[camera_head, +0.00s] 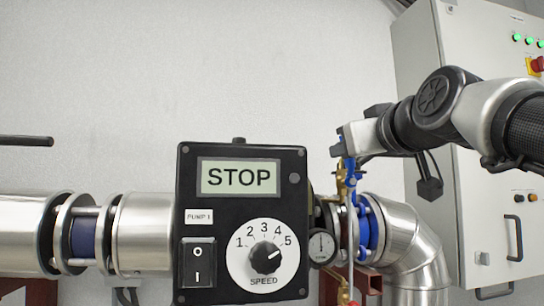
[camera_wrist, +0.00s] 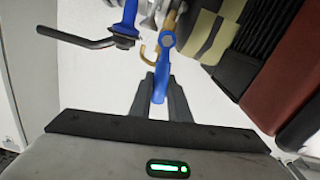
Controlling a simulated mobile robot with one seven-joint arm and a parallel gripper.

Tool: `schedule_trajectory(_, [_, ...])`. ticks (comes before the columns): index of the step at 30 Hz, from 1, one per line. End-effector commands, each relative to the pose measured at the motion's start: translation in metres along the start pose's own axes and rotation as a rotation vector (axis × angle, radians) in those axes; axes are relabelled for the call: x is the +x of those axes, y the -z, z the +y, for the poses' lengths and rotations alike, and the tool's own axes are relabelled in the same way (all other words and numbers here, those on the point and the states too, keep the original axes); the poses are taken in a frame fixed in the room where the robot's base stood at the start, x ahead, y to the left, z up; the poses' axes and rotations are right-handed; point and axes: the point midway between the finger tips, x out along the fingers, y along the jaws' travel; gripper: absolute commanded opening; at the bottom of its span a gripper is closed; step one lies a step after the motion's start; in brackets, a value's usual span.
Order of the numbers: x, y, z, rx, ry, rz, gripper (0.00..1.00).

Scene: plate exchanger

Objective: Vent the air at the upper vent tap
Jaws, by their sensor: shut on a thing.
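The upper vent tap (camera_head: 341,183) is a small brass tap beside the pump box. In the wrist view, its brass hooked spout (camera_wrist: 147,52) shows at the top middle. Its blue lever (camera_wrist: 161,68) runs down from the tap between the fingers of my gripper (camera_wrist: 159,92). My gripper is shut on this blue lever. In the head view, my gripper (camera_head: 345,148) reaches in from the right, above the pipe, and the blue lever (camera_head: 350,172) hangs below it. The tap's outlet is partly hidden, and I see no water coming out.
A black pump box (camera_head: 242,165) reads STOP, with a speed dial (camera_head: 264,259) and a switch. A pressure gauge (camera_head: 322,247) sits close below the tap. A grey cabinet (camera_head: 425,60) stands at right. Another blue valve with a black lever (camera_wrist: 75,38) is nearby in the wrist view.

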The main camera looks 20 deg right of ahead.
Motion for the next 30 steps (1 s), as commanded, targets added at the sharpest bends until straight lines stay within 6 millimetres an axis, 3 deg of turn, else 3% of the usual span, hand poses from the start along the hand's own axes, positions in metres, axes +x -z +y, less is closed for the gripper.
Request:
schedule_trajectory(10, [0.0002,-0.0024,0.0097,0.162,0.0,-0.002,0.0])
schedule_trajectory(28, [0.0002,-0.003,0.012,0.198,0.0,-0.004,0.0])
schedule_trajectory(29, [0.0002,-0.003,0.0121,0.198,0.0,-0.004,0.21])
schedule_trajectory(30, [0.0002,-0.0029,0.012,0.197,0.0,-0.003,0.28])
